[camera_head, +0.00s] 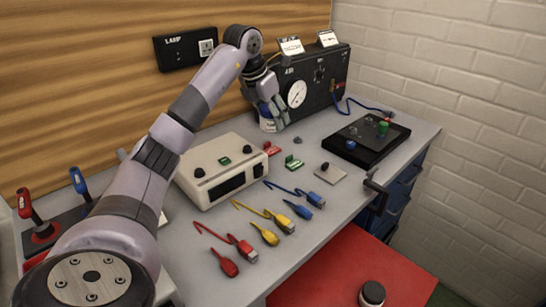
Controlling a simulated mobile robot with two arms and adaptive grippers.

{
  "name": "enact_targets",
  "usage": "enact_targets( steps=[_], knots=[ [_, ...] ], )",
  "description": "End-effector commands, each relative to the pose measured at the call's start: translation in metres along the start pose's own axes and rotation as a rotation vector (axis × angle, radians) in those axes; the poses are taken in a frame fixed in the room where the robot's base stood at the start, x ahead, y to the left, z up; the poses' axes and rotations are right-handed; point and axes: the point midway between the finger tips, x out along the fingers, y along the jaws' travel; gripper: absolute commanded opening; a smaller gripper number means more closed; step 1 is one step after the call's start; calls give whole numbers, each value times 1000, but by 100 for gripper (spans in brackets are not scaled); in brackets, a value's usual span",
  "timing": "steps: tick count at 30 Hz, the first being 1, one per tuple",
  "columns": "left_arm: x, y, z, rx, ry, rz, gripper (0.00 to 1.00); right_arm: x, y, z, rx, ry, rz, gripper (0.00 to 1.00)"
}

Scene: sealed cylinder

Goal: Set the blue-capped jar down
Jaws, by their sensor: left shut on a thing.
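My left gripper (272,108) reaches over the grey bench to its back, in front of the black gauge panel. It is shut on the blue-capped jar (267,125), a small pale jar that shows only in part below and between the fingers. The fingers hide much of the jar and its cap. The jar's base is at or just above the bench top; I cannot tell whether it touches. My right gripper is not in view.
The black panel (322,76) with a white gauge stands close behind the gripper. A cream box (221,170), red, yellow and blue cables (270,237) and a black tray (366,139) lie on the bench (318,130). Bare bench shows right of the jar.

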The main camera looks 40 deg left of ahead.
Motion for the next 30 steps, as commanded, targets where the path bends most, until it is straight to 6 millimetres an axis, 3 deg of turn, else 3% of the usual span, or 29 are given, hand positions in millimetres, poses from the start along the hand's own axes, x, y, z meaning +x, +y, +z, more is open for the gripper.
enact_targets(
  steps=[3,9,21,30],
  knots=[
    [32,-1,-15,1,6,-2,21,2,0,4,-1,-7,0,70],
    [71,-1,-30,0,1,-2,21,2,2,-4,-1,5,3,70],
    [112,-1,-47,0,1,-2,21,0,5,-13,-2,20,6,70],
    [118,0,-50,1,-1,0,21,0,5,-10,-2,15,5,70]
  ],
)
